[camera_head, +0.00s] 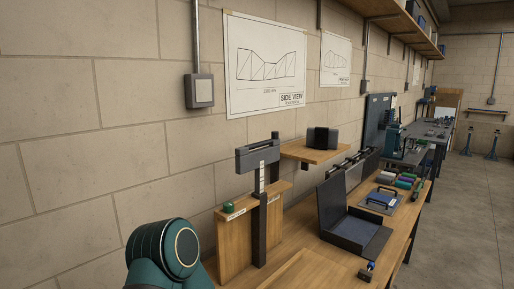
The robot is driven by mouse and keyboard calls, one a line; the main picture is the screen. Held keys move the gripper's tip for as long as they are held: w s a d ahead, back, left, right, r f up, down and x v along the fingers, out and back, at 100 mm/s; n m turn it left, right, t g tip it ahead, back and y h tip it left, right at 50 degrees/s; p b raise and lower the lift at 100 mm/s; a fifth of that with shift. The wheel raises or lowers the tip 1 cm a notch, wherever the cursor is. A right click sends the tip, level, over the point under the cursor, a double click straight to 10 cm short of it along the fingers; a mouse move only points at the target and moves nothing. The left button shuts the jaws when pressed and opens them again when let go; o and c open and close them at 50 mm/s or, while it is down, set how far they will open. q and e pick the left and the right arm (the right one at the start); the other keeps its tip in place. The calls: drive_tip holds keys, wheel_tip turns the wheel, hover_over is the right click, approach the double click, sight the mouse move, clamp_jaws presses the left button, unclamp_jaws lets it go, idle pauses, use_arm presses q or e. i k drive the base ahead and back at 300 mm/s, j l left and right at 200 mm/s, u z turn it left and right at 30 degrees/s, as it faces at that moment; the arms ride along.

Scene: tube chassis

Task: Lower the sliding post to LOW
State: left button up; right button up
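The sliding post (260,228) is a dark upright bar in front of a wooden board (235,232), left of centre in the head view. A wide dark crosspiece (257,156) sits on top of it, well above the board. A pale strip with marks (262,177) shows on the bar below the crosspiece; its lettering is too small to read. A green knob (229,208) sits on the board's top edge, left of the post. A teal link of my arm shows at the bottom left, apart from the post in the picture. Neither gripper is in view.
A small shelf with a dark box (322,138) is right of the crosspiece. An open dark case (347,221) stands on the wooden bench (285,243) to the right. Beyond it are a blue-handled item (380,199) and coloured rolls. The floor (462,225) at right is clear.

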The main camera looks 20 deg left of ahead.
sight(246, 162)
drive_tip(key=i+l, duration=0.1)
drive_tip(key=l, duration=0.2)
drive_tip(key=i+l, duration=0.1)
drive_tip(key=l, duration=0.2)
drive_tip(key=i+l+z, duration=0.1)
drive_tip(key=l, duration=0.2)
drive_tip(key=i+l, duration=0.25)
drive_tip(key=i+l+z, duration=0.1)
drive_tip(key=l, duration=0.35)
drive_tip(key=i, duration=0.1)
